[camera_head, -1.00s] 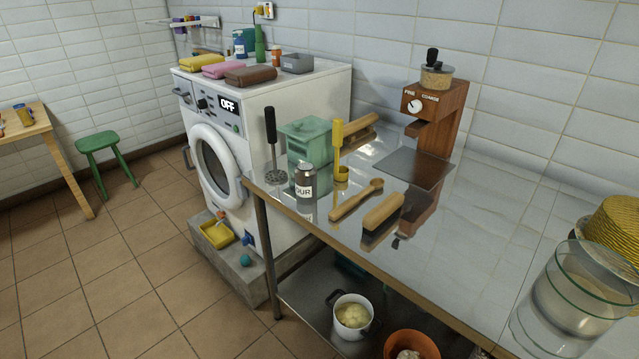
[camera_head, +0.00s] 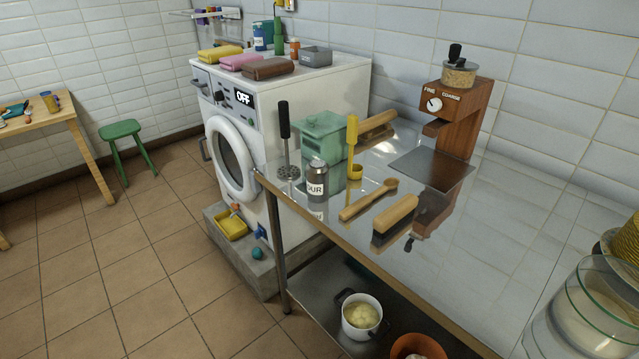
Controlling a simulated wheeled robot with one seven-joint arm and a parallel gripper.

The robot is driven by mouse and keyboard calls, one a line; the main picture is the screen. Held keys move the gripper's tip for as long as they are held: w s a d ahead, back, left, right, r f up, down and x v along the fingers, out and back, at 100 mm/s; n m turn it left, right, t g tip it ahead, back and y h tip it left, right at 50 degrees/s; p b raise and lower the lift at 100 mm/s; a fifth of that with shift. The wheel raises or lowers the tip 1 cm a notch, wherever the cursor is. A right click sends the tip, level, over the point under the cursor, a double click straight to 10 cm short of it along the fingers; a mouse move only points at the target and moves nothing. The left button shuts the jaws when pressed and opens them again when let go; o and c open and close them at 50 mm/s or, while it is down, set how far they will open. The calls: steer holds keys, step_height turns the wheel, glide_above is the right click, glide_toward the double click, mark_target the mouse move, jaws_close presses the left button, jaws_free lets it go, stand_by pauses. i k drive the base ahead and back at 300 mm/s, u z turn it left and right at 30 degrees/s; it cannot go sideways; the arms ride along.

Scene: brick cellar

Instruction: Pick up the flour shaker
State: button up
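The flour shaker (camera_head: 316,181) is a small dark grey metal can with a white label that reads "OUR" on its visible side. It stands upright on the shiny metal table (camera_head: 480,235), near its left front edge. A black-handled masher (camera_head: 285,140) stands just left of it, and a green box (camera_head: 322,137) is close behind it. A wooden spoon (camera_head: 368,199) lies to its right. My gripper is not in view.
A brush (camera_head: 395,220), a yellow ladle (camera_head: 352,145) and a wooden grinder (camera_head: 455,120) stand or lie nearby on the table. Glass bowls (camera_head: 590,310) fill its right end. A washing machine (camera_head: 285,95) stands behind left.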

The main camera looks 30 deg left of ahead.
mark_target(318, 170)
steer(key=k, duration=0.95)
steer(key=u, duration=0.55)
steer(key=i, duration=1)
steer(key=u, duration=0.05)
